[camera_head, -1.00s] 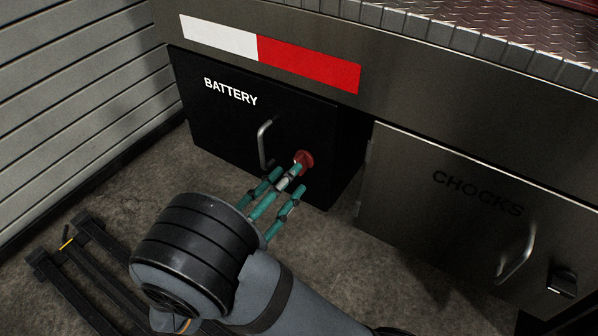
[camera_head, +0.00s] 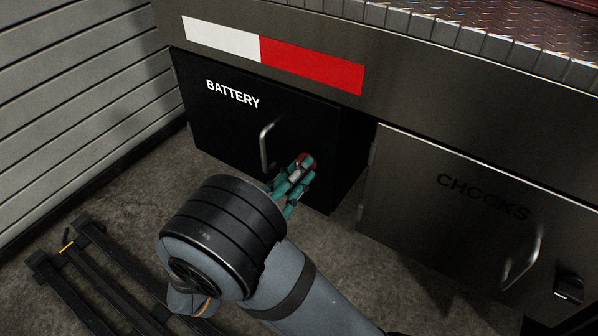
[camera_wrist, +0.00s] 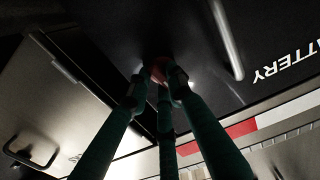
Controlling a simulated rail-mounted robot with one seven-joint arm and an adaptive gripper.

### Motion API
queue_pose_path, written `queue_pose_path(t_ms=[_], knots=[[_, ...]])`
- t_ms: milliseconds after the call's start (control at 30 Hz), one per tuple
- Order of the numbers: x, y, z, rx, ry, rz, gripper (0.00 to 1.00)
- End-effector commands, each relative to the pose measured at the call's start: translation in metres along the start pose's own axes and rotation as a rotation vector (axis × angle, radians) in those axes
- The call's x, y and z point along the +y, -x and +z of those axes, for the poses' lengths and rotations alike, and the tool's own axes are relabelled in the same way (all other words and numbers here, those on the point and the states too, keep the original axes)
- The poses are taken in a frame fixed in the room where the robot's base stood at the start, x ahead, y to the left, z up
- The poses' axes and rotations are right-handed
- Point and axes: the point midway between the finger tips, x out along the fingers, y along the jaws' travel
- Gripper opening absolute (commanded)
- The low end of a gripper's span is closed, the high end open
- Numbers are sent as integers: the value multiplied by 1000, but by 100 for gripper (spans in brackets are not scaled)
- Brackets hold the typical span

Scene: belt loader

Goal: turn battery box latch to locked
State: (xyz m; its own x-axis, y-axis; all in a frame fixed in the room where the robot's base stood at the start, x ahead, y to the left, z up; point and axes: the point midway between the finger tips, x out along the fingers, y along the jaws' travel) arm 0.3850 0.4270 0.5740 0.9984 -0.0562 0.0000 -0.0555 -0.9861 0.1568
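The battery box (camera_head: 220,125) is black, with white BATTERY lettering and a bent bar handle (camera_head: 265,147). Its red latch (camera_head: 310,160) sits right of the handle on the front, and is mostly covered by my fingers. My gripper (camera_head: 299,170) has teal fingers, and their tips are drawn together at the latch. In the wrist view the fingers (camera_wrist: 160,86) converge from below, with the red latch (camera_wrist: 157,68) between their tips. The fingers look shut on it. The latch's turned position is hidden.
A grey CHOCKS door (camera_head: 450,220) with a handle (camera_head: 522,259) is at the right, past a dark gap. A red-and-white strip (camera_head: 310,66) is above the battery box. Black bars (camera_head: 90,275) lie on the floor at lower left. A ribbed wall (camera_head: 70,100) stands at left.

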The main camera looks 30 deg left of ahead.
Motion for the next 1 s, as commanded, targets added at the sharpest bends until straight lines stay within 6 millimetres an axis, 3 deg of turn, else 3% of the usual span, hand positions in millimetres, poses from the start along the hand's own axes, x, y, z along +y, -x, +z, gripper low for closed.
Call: queue_pose_path(t_ms=[267, 667, 1000], knots=[[0, 0, 0, 0, 0, 0, 0], [0, 0, -1, 0, 29, 0, 0], [0, 0, -4, 0, 237, 0, 0]])
